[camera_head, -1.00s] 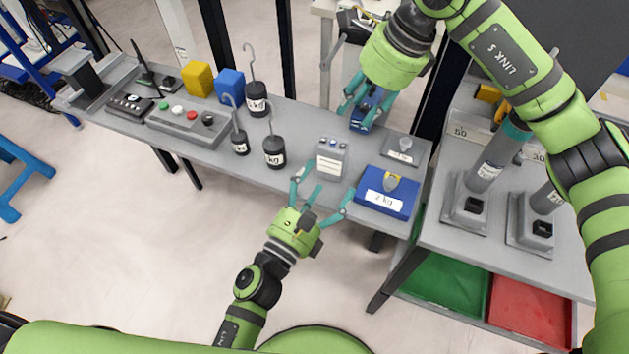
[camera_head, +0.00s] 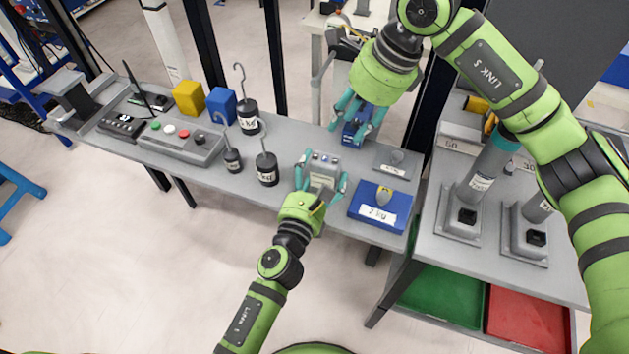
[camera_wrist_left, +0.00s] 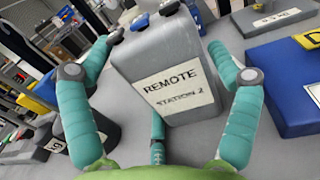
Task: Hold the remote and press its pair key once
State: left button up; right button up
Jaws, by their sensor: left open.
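The remote (camera_head: 323,166) is a grey box standing upright on the bench, with small keys on its top. In the left wrist view the remote (camera_wrist_left: 165,62) has a label reading "REMOTE STATION 2". The edge of its top shows a blue key and dark keys; which is the pair key cannot be read. My left gripper (camera_head: 322,174) is open, with fingers on both sides of the remote and gaps visible in the wrist view. My right gripper (camera_head: 362,112) is open above the bench, behind and right of the remote. A blue object (camera_head: 353,132) shows beneath its fingers.
A blue block labelled 2 kg (camera_head: 378,214) lies right of the remote, with a grey plate (camera_head: 398,163) behind it. Dark hooked weights (camera_head: 267,170) stand left. A button box (camera_head: 180,141) is farther left. The side table (camera_head: 455,250) adjoins on the right.

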pick_arm(q)
jog(key=shift+w, duration=0.1)
jog(key=c, duration=0.9)
pick_arm(e)
grip_shut()
dwell(0.5)
